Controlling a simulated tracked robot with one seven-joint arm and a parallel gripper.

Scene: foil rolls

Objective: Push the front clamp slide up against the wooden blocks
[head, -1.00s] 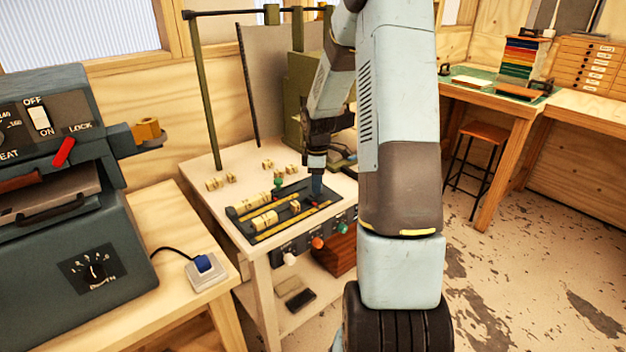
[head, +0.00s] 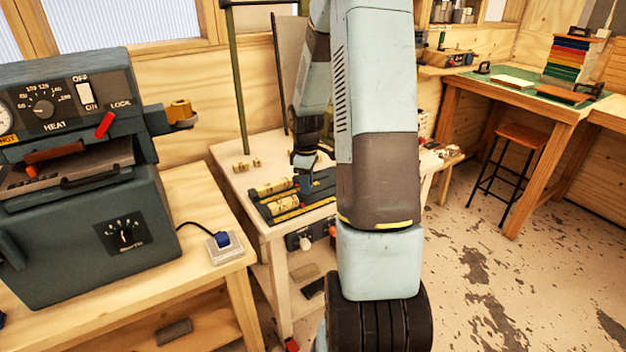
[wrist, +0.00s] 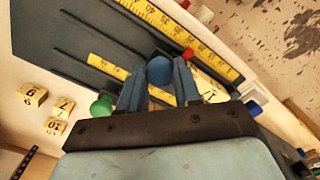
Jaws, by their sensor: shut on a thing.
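My gripper (wrist: 158,85) is shut on a round blue knob (wrist: 160,70), which I take as the handle of the front clamp slide. The slide's body is mostly hidden by the fingers. In the head view my gripper (head: 305,187) is low over the dark tray (head: 326,186), at the right end of the front row of cream wooden blocks (head: 284,205). Another row (head: 277,186) lies behind it. In the wrist view a numbered block (wrist: 209,96) shows just right of the right finger. Whether slide and blocks touch is hidden. A green knob (wrist: 101,107) stands left of the fingers.
Yellow rulers (wrist: 215,62) run along the tray. Loose numbered blocks (wrist: 58,108) lie on the pale bench beside it. A grey-green heat press (head: 85,215) stands on the left table.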

